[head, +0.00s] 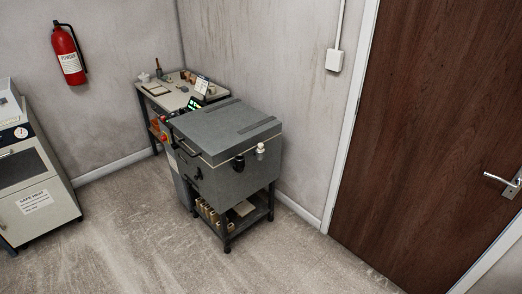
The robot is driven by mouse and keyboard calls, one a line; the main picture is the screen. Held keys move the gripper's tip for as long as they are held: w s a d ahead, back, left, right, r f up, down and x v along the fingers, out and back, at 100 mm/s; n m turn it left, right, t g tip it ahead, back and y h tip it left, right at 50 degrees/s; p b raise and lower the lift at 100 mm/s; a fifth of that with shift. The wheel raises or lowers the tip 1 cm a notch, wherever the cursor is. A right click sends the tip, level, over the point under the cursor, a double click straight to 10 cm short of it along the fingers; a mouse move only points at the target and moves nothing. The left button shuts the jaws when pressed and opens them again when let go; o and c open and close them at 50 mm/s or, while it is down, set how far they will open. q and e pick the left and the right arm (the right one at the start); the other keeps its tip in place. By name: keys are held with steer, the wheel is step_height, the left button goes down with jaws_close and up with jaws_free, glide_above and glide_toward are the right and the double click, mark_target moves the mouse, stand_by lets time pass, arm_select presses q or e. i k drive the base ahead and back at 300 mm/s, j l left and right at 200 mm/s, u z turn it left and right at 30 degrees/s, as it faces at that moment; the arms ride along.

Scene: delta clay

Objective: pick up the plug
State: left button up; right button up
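I cannot tell for sure which thing is the plug. A small pale knob-like piece (260,150) shows at the upper part of the right-hand front face of a grey box-shaped kiln (240,178). A dark round piece (238,162) sits to its left on the same box, and another small dark fitting (198,174) is lower on the left. The box's lid (225,125) is shut. Neither of my grippers is in view.
The kiln stands on a dark frame with a lower shelf (262,209) holding several tan blocks. A worktable (156,103) with small items stands behind it. A cabinet (35,190) is at left, a brown door (430,130) at right. The floor in front is clear.

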mark_target(260, 148)
steer(key=i+j+z, duration=0.1)
steer(key=z, duration=0.6)
steer(key=i+j+z, duration=0.25)
steer(key=j+z, duration=0.25)
steer(key=i+j+z, duration=0.1)
steer(key=j+z, duration=0.15)
steer(key=j, duration=0.15)
steer(key=i+j+z, duration=0.1)
steer(key=j, duration=0.45)
steer(key=i+j+z, duration=0.1)
steer(key=j, duration=0.45)
steer(key=i+j, duration=0.1)
steer(key=j, duration=0.25)
steer(key=i+j, duration=0.1)
steer(key=j, duration=0.3)
steer(key=i+j, duration=0.15)
steer(key=j, duration=0.2)
steer(key=i+j, duration=0.3)
steer(key=i+z, duration=0.05)
